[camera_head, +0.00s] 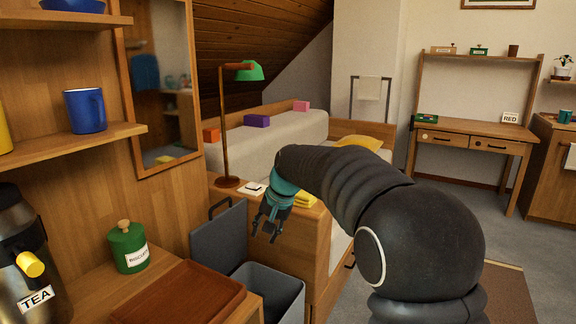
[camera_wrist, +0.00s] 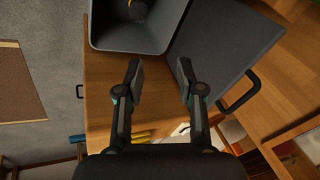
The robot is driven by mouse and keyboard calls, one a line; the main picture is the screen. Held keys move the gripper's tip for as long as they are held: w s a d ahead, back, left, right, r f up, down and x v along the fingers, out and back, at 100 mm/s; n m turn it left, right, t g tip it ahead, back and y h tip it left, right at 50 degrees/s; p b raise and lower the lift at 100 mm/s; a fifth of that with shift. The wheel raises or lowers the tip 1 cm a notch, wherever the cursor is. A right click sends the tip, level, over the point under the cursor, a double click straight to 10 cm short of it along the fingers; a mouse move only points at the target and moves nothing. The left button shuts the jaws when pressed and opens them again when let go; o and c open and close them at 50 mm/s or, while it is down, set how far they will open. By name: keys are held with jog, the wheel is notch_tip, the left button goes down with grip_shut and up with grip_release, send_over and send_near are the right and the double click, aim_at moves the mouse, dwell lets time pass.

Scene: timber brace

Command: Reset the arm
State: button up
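My arm reaches out across the head view, bent over at the wrist. My gripper (camera_head: 267,229) hangs at its end, fingers pointing down, in front of the wooden cabinet beside the bed. In the wrist view my gripper (camera_wrist: 157,75) has its two fingers apart, with nothing between them but the wooden surface beyond. The gripper is open and empty. It is near the grey bin (camera_head: 270,290), whose lid (camera_head: 219,246) is raised. The bin also shows in the wrist view (camera_wrist: 112,38), with a dark and yellow item inside, partly cut off.
A wooden counter at left holds a brown tray (camera_head: 180,296), a green biscuit jar (camera_head: 127,247) and a black tea dispenser (camera_head: 25,250). A desk lamp (camera_head: 227,130) stands behind my gripper. A desk (camera_head: 475,136) stands at the far right, with open grey floor before it.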

jog(key=s+d+t+h, duration=0.1)
jog(key=s+d, duration=0.6)
jog(key=s, duration=0.5)
jog(key=s+d+t+h, duration=0.1)
jog(key=s+d, duration=0.6)
jog(key=s, duration=0.4)
jog(key=s+d+n+h, duration=0.1)
jog(key=s+d, duration=0.6)
jog(key=s, duration=0.5)
jog(key=shift+s+d+f+t+h, duration=0.3)
jog(key=shift+d+f+t+h, duration=0.05)
jog(key=shift+t+h, duration=0.05)
